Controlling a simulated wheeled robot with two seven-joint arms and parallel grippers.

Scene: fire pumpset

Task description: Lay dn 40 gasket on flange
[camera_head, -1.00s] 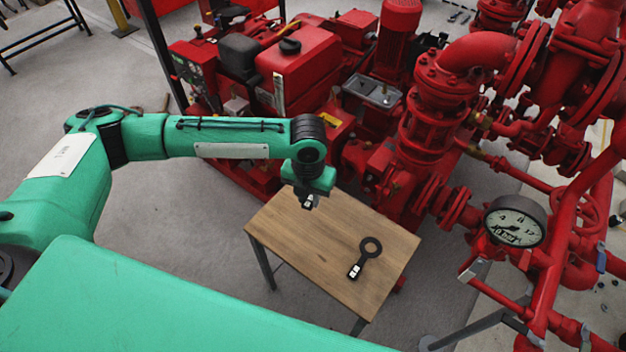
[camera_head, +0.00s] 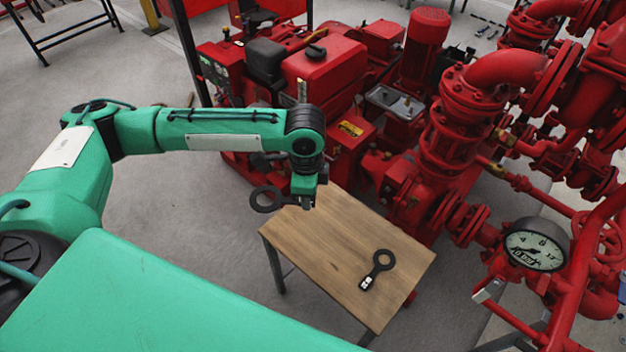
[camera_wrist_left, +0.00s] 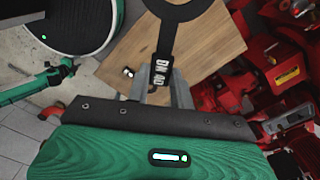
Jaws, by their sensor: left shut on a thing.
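My left gripper (camera_head: 307,204) is shut on a black ring gasket with a handle (camera_head: 265,200). A second black ring gasket (camera_head: 383,261) with a white-marked handle lies flat on the table. Several flanges show on the red pipework; I cannot tell which is the task's one. My right gripper is not in view.
The wooden table (camera_head: 335,245) is otherwise bare. The red pump engine (camera_head: 325,70) stands behind it. Red pipework (camera_head: 440,135) and a pressure gauge (camera_head: 536,245) stand to the right. Grey floor (camera_head: 170,230) is free to the left.

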